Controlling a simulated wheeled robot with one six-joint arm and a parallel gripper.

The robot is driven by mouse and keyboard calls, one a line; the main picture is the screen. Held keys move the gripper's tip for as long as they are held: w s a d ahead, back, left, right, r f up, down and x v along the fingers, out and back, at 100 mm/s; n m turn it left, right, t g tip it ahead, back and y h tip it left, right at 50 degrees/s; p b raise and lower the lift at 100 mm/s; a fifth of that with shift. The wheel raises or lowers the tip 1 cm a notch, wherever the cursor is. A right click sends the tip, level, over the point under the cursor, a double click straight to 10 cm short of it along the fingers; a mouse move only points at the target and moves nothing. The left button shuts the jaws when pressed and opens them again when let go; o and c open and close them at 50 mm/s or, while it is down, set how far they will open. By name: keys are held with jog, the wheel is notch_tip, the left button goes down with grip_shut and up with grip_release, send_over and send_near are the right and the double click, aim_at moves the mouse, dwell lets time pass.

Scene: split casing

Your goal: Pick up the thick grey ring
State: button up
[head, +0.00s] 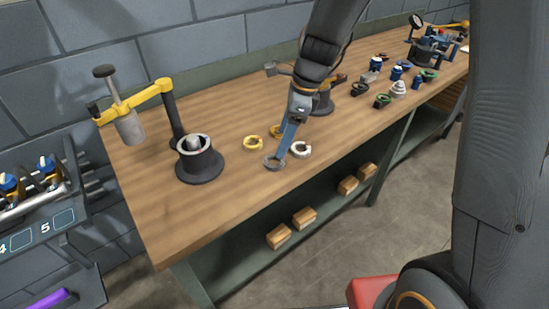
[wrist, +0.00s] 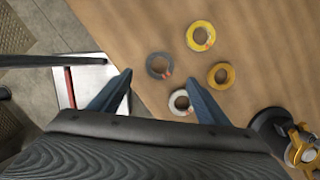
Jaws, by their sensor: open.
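The grey ring (head: 274,162) lies near the front edge of the wooden bench; it also shows in the wrist view (wrist: 159,66), with a small reddish mark on its right side. My gripper (wrist: 160,77) is open and empty, its two blue fingers spread to the left and right of the grey ring as seen from the wrist. In the head view my gripper (head: 281,153) reaches down at the ring, and its finger overlaps the ring's right side. I cannot tell how far the fingertips are above the bench or whether they touch the ring.
A white ring (wrist: 180,102) lies close by, beside the right finger. Two yellow rings (wrist: 201,36) (wrist: 221,75) lie farther off on the bench (head: 225,215). A dark round stand (head: 200,165) is to the left; small parts (head: 382,101) stand to the right.

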jog(key=shift+p+x, duration=0.75)
jog(key=shift+x, duration=3.1)
jog(key=c, duration=1.1)
jog(key=shift+c, duration=0.2)
jog(key=shift+r, duration=0.1)
notch_tip(320, 180, up, 9)
jog(key=b, duration=0.1)
notch_tip(320, 180, up, 6)
jog(key=p, duration=0.5)
send_over(273, 164)
jog(key=d, duration=0.1)
